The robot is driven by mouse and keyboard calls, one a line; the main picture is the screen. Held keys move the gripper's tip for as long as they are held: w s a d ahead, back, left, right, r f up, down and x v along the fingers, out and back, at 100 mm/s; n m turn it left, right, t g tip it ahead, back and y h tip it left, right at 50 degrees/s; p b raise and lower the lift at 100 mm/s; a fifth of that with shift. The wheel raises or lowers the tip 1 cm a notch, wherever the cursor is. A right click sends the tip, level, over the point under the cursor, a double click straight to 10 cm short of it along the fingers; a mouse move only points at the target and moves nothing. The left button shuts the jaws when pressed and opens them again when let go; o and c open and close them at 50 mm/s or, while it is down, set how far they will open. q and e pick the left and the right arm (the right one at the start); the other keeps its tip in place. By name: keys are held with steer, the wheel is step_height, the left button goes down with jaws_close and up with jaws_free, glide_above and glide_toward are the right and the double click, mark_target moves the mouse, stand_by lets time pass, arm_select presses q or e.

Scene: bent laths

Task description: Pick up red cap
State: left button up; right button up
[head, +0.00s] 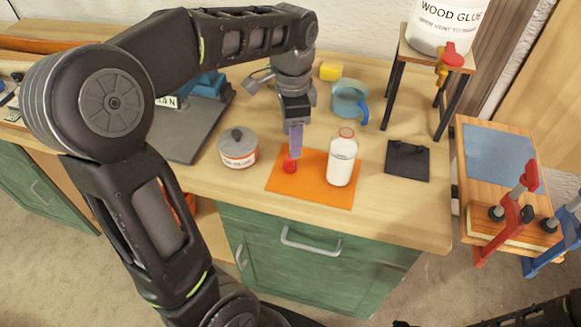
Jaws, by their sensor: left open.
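The red cap (290,166) lies on the orange mat (310,192) on the workbench, left of a white bottle (342,160) with a red ring at its neck. The bottle stands upright on the same mat. My left gripper (295,150) points down right over the cap, its fingers open. Its fingertips are close to the cap's top; I cannot tell whether they touch it. The fingers partly overlap the cap's far side. My right gripper does not show.
A lidded grey tin (238,148) stands left of the mat. A dark square plate (408,160) lies to the right. Behind are a teal mug (349,100), a yellow block (330,71) and a stand (437,57) with a wood glue tub (446,22). Clamps (515,210) are at right.

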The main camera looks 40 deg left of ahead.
mark_target(290, 162)
arm_select(q)
steer(key=shift+f, duration=1.3)
steer(key=shift+f, duration=0.1)
step_height(290, 162, down, 5)
steer(key=shift+s+a+p, duration=0.1)
steer(key=shift+a+p, duration=0.05)
steer(key=shift+p, duration=0.25)
steer(key=shift+c, duration=0.5)
jaws_close()
